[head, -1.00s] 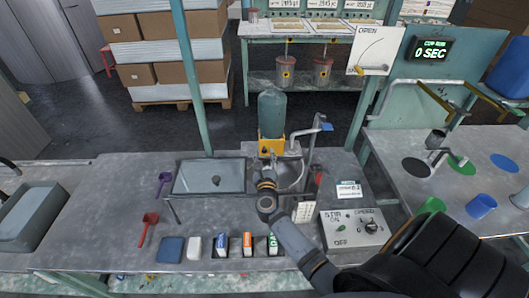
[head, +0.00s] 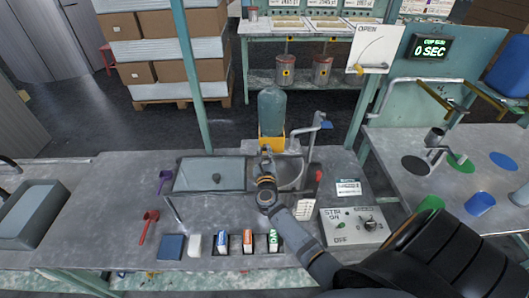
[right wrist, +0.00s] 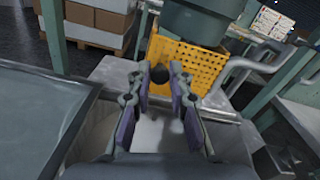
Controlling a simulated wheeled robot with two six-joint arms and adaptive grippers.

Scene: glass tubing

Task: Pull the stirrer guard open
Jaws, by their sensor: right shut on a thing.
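The stirrer guard looks to be the yellow perforated cage (head: 272,143) below the grey-green cylinder (head: 271,108) at the back of the bench. It also shows in the right wrist view (right wrist: 195,62). A round black knob (right wrist: 159,74) is on the front of the cage. My right gripper (head: 267,152) is in front of the guard. In the right wrist view its fingertips (right wrist: 160,75) are on either side of the knob, shut on it. The guard looks upright in place. My left gripper is not in view.
The STIR control box (head: 353,227) stands right of the forearm. Several small boxes line the front edge.

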